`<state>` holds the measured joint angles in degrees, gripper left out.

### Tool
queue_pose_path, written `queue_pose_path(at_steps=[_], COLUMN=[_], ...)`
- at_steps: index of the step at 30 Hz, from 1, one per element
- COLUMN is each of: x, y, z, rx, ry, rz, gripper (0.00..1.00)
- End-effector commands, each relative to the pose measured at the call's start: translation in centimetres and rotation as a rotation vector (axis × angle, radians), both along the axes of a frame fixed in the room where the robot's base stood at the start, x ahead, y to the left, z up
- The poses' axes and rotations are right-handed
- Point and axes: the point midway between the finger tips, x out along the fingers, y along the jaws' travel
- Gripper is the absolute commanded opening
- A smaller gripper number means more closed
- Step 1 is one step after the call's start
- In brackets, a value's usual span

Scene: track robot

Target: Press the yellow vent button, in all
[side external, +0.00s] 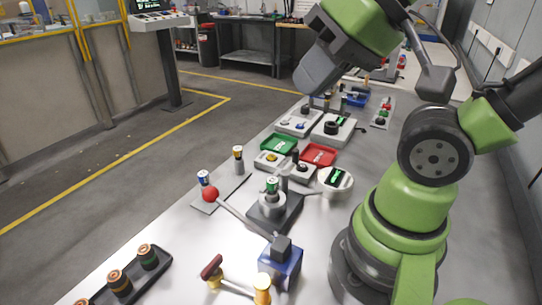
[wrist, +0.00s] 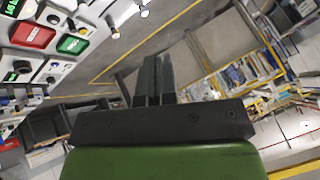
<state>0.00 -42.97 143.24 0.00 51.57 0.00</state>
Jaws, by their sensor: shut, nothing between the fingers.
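A yellow button (side external: 272,157) sits on a small pale box in the side external view, in front of the green tray and left of a similar box with a dark button (side external: 302,168). I cannot read a label on it.
A green tray (side external: 279,144) and a red tray (side external: 318,155) lie behind the button boxes. A lever with a red ball (side external: 210,194) and a dark stand with a round fixture lie nearer. A rack of dark cylinders (side external: 121,282) lies at front left.

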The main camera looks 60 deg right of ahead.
Motion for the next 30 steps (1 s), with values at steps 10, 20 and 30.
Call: queue_pose_path(at_steps=[10,20,30], x=[1.5,9.2,16.5], y=[0.1,-2.0,-10.1], z=[-0.2,-1.9,-7.4], rx=[0.077,0.437,0.823], ry=[0.054,0.205,0.24], rz=[-0.057,-0.365,-0.812], gripper=[0.0,0.0,0.0])
